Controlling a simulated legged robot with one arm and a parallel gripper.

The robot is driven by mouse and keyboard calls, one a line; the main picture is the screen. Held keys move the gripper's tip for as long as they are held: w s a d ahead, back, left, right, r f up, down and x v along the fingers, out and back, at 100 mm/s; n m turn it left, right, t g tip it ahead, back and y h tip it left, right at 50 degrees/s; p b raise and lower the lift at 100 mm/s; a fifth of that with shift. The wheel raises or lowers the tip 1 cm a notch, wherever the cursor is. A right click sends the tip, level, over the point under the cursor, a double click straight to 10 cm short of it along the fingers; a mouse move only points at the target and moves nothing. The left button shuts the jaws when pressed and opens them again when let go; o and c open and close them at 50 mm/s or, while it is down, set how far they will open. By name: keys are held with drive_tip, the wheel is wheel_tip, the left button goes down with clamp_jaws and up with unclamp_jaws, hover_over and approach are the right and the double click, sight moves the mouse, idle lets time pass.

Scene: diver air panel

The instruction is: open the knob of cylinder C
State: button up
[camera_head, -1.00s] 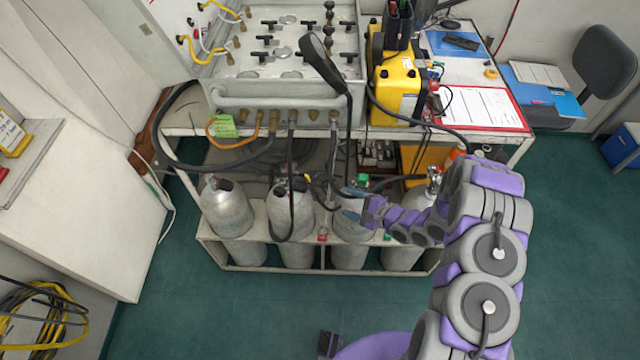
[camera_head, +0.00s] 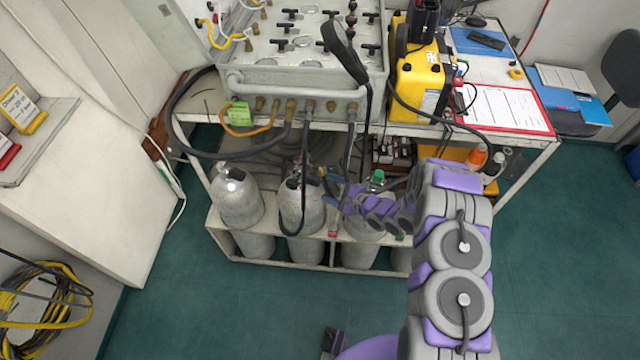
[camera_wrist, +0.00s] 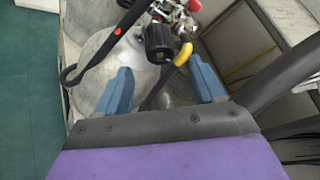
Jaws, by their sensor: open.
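Several grey gas cylinders stand in a white rack under the bench: a left one (camera_head: 237,200), a middle one (camera_head: 300,212) and one further right (camera_head: 362,227), partly behind my arm. I can read no letter, so I cannot tell which is C. In the wrist view a black knob (camera_wrist: 158,42) on a chrome valve (camera_wrist: 178,14) sits above a grey cylinder (camera_wrist: 98,48). My gripper (camera_wrist: 161,66) is open, its blue fingers apart either side below the knob, not visibly gripping it. In the head view my gripper (camera_head: 333,188) is between the middle and right cylinders.
Black hoses (camera_head: 304,150) hang from the panel (camera_head: 290,95) to the cylinders. In the wrist view a black strap or hose (camera_wrist: 105,45) and a yellow hose end (camera_wrist: 183,54) lie close to the knob. The green floor (camera_head: 250,310) in front is clear.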

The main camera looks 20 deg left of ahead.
sight(320, 183)
drive_tip(key=b+x, duration=0.1)
drive_tip(key=x, duration=0.4)
drive_tip(key=shift+s+a+f, duration=0.15)
drive_tip(key=shift+a, duration=0.25)
drive_tip(key=shift+w, duration=0.35)
drive_tip(key=shift+a, duration=0.1)
drive_tip(key=shift+a+f, duration=0.15)
drive_tip(key=shift+a, duration=0.15)
drive_tip(key=c, duration=0.4)
drive_tip(key=shift+d, duration=0.25)
drive_tip(key=c, duration=0.6)
